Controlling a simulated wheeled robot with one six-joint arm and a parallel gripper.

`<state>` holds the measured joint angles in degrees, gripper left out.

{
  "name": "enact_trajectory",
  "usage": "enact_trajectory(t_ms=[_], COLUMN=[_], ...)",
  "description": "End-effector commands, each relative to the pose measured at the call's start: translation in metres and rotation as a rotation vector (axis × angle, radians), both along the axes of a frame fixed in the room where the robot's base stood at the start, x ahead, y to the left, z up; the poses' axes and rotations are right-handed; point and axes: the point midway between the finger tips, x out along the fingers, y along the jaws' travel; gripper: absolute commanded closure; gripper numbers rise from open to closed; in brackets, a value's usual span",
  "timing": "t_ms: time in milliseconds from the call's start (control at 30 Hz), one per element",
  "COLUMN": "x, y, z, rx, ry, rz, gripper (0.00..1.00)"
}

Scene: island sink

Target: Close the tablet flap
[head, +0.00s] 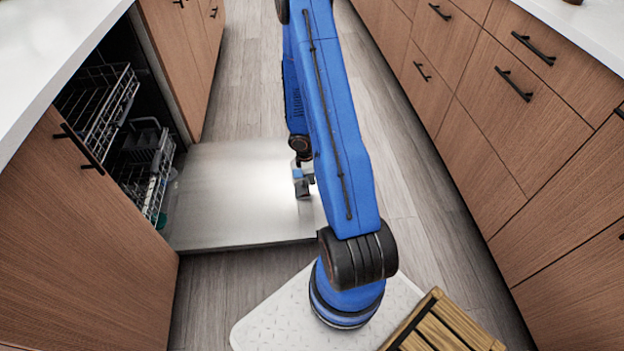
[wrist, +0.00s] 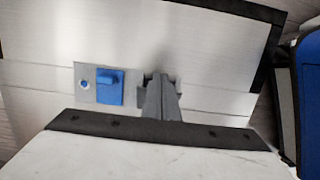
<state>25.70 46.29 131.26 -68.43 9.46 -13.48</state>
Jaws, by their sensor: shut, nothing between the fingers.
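The dishwasher door (head: 232,200) is folded down open, its steel inner face up. In the wrist view a grey dispenser plate (wrist: 87,92) is set in that face (wrist: 120,45). A blue flap-like piece (wrist: 110,92) with a raised tab sits on the plate, left of my gripper. A dark recess or part (wrist: 145,99) shows just behind my fingers, partly hidden by them; I cannot tell which it is. My gripper (wrist: 158,78) is shut and empty, over the right part of the plate. In the head view my gripper (head: 302,190) is low over the door's right part; the dispenser is not clear there.
Dishwasher racks (head: 143,170) stand inside the opening at left. Wooden cabinets with drawers (head: 500,120) line the right side. A wooden slatted piece (head: 440,325) lies at the bottom right. Clear floor (head: 408,235) lies between the door and the right cabinets.

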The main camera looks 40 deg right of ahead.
Motion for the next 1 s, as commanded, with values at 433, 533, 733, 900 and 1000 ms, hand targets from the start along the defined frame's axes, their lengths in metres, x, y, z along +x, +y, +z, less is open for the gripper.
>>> enact_trajectory(t_ms=[433, 533, 733, 900, 1000], x=[0.0001, 0.0001, 0.0001, 0.0002, 0.0005], y=[0.0000, 0.0000, 0.0000, -0.0002, -0.0003], z=[0.0001, 0.0001, 0.0001, 0.0020, 0.0060], rx=[0.000, 0.000, 0.000, -0.001, -0.001], ry=[0.000, 0.000, 0.000, -0.001, -0.001], rz=[0.000, 0.000, 0.000, -0.002, -0.001], gripper=[1.00, 1.00, 1.00, 1.00, 1.00])
